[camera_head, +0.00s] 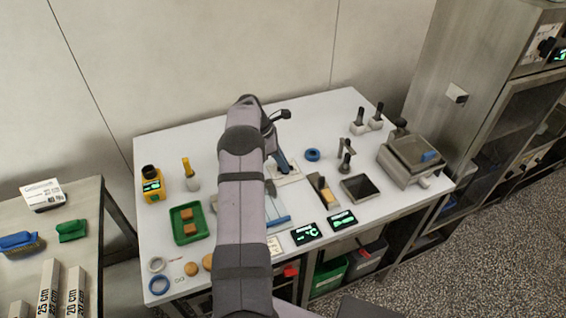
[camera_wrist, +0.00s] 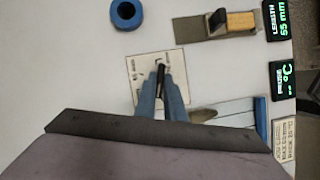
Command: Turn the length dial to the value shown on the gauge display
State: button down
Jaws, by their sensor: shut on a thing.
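The length dial's pale printed plate (camera_wrist: 140,64) lies flat on the table; it also shows in the head view (camera_head: 293,178). My gripper (camera_wrist: 162,90) is over the plate, its blue-grey fingers shut on the dial's dark knob (camera_wrist: 162,72). The fingers hide much of the dial. Small "mm" marks show on the plate, one on the left side and one near the top right; where the knob points is unclear. The length gauge display (camera_wrist: 277,20) reads 55 mm in green; it is also in the head view (camera_head: 342,220). My arm covers part of the head view.
A probe display (camera_wrist: 283,80) shows dashes and °C. A blue ring (camera_wrist: 127,14) and a plate with a wooden block (camera_wrist: 240,21) lie near the dial. A blue-edged board (camera_wrist: 262,118) is close to the gripper. A green tray (camera_head: 188,238) stands left of my arm.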

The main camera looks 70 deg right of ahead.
jog(key=n+h, duration=0.1)
jog(key=n, duration=0.2)
jog(key=shift+a+n+t+p, duration=0.1)
jog(key=shift+n+t+p, duration=0.2)
jog(key=shift+t+p, duration=0.1)
jog(key=c, duration=1.8)
grip_release()
jog(key=shift+c, duration=0.2)
jog(key=b+v, duration=0.2)
jog(key=v, duration=0.5)
jog(key=shift+r+b, duration=0.15)
jog(key=shift+b, duration=0.15)
jog(key=shift+a, duration=0.1)
